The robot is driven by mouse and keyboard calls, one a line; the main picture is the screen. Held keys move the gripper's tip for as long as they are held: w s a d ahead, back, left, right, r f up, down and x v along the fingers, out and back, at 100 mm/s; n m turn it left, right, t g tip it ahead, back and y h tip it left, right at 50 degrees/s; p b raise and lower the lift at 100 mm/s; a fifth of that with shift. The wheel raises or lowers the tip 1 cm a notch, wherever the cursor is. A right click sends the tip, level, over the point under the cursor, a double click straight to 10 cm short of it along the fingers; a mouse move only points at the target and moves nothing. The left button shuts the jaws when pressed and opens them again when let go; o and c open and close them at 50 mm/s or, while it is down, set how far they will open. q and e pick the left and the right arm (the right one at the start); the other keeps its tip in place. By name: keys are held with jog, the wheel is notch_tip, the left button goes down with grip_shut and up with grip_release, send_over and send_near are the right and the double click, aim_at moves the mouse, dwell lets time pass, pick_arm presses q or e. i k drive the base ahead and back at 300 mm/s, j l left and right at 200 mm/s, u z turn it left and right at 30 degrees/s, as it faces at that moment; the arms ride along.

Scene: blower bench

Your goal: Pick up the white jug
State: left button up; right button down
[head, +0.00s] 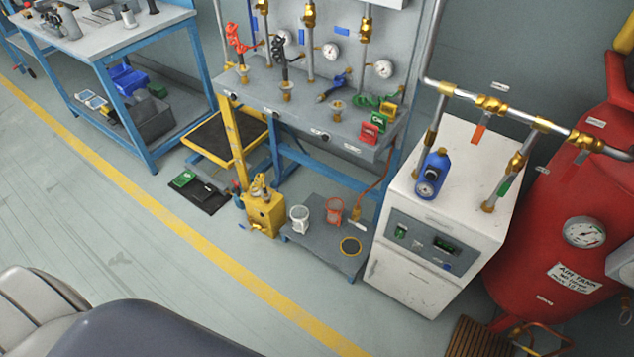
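The white jug (300,220) stands upright on a low grey platform (318,250) near the floor, close to the platform's left edge. An orange-red jug (334,211) stands to its right, a small gap away. The white jug looks small here, and its handle is hard to make out. Neither of my grippers is in view, and nothing is touching the jug. Smooth grey and white parts at the lower left look like my own body.
A yellow jack-like machine (263,210) stands just left of the platform. A white cabinet (432,230) with a blue canister (433,174) on top is to the right, beside a red tank (570,200). A valve bench (300,108) stands behind. The floor in front is clear.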

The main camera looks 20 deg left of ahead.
aim_at(299, 213)
jog(key=i+j, duration=0.1)
jog(key=j, duration=0.35)
jog(key=i+j+z, duration=0.1)
jog(key=j, duration=0.35)
jog(key=i+j+z, duration=0.1)
jog(key=j, duration=0.35)
jog(key=i+j, duration=0.15)
jog(key=j, duration=0.3)
